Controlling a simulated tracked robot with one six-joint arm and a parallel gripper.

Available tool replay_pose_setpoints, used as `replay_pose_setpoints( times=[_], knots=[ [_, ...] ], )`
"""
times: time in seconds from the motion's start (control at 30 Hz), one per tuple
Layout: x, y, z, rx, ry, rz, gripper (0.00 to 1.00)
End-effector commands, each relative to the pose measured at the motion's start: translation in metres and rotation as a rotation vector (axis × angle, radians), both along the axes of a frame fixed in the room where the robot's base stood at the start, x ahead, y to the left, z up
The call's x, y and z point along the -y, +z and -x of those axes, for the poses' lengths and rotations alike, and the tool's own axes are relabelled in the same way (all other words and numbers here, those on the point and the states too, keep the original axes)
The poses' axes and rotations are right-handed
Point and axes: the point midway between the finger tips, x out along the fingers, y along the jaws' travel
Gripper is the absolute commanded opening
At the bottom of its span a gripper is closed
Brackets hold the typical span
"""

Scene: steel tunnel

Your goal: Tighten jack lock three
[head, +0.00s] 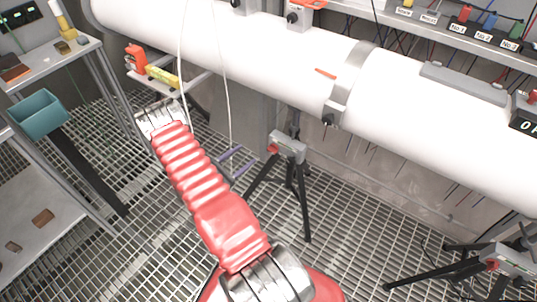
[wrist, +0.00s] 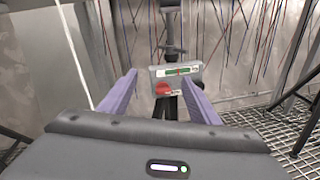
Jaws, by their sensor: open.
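A grey jack box with a red knob sits on a black tripod under the white pipe. In the wrist view the box (wrist: 157,73) is straight ahead, with its red knob (wrist: 163,89) low on the left of its face and a green display with a red mark above. The box also shows in the head view (head: 290,146). I cannot read which number it bears. My gripper (head: 247,157) is open and empty, its two purple fingers pointing at the box. In the wrist view the fingers (wrist: 160,84) flank the box, seemingly short of the knob.
The white pipe (head: 250,60) runs overhead across the scene. A second tripod jack (head: 510,262) stands at the lower right. A shelf with labelled plugs (head: 480,32) is at the upper right. A bench with a teal bin (head: 40,115) is at the left. Thin white cables hang near my arm.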

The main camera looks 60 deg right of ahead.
Motion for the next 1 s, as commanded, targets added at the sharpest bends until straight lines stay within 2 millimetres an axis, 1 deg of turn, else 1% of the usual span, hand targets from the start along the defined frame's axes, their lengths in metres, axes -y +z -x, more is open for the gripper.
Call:
replay_pose_setpoints(
  times=[0.03, 0.2, 0.3, 0.4, 0.53, 0.83, 1.0],
  knots=[
    [0.001, -0.016, 0.006, -0.026, 0.018, -0.002, 0.56],
    [0.003, -0.061, 0.017, -0.092, 0.091, -0.001, 0.56],
    [0.002, -0.082, 0.024, -0.118, 0.125, -0.002, 0.56],
    [0.001, -0.095, 0.028, -0.133, 0.148, -0.003, 0.56],
    [0.001, -0.100, 0.029, -0.140, 0.161, -0.003, 0.56],
    [0.001, -0.100, 0.029, -0.140, 0.161, -0.003, 0.56],
    [0.006, -0.100, 0.030, -0.140, 0.159, -0.003, 0.56]
  ],
)
